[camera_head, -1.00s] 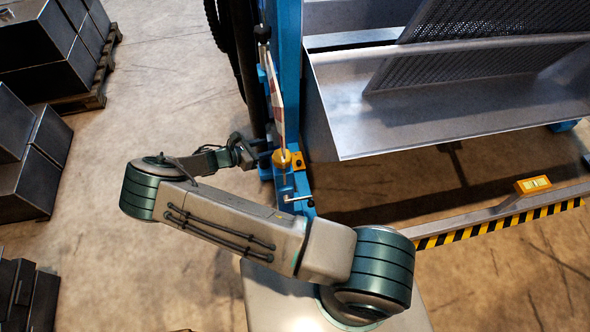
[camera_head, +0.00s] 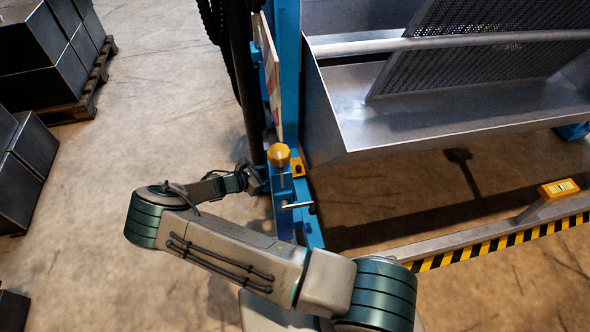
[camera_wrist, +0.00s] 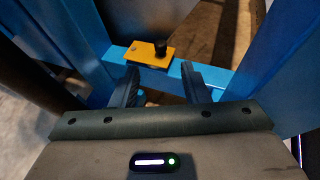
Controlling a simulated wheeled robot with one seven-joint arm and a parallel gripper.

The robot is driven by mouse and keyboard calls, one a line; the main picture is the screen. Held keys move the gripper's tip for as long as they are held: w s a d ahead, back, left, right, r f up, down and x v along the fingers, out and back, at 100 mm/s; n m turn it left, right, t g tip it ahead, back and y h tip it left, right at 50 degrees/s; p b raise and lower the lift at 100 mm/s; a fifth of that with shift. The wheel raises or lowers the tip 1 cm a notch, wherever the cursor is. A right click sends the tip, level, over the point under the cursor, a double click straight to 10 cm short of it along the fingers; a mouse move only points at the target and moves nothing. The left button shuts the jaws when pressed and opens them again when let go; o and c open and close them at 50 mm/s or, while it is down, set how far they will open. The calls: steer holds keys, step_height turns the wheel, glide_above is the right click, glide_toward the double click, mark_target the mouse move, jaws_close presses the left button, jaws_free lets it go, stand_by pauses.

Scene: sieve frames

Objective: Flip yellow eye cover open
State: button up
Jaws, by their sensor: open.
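A yellow plate (camera_wrist: 148,54) with a black knob lies flat on a blue crossbar in the wrist view, just beyond my fingertips. A small yellow-orange plate (camera_head: 298,168) shows on the blue frame in the head view, beside a rounded yellow cap (camera_head: 279,154) on a blue post. I cannot tell for certain which yellow part is the eye cover. My gripper (camera_wrist: 161,82) is open, its two dark fingers apart with nothing visibly between them. In the head view my gripper (camera_head: 257,178) is left of the blue post, its fingertips partly hidden.
A blue upright (camera_head: 287,70) and a metal trough (camera_head: 440,120) stand close on the right. A black column and a pale panel rise behind the gripper. A striped beam (camera_head: 490,236) carries a yellow box (camera_head: 559,187). Dark blocks on a pallet (camera_head: 75,112) stand left; floor between is clear.

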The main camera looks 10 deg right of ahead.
mark_target(298, 167)
steer(key=b+x, duration=0.1)
steer(key=x, duration=1)
steer(key=shift+b, duration=0.35)
steer(key=shift+a, duration=0.1)
jaws_close()
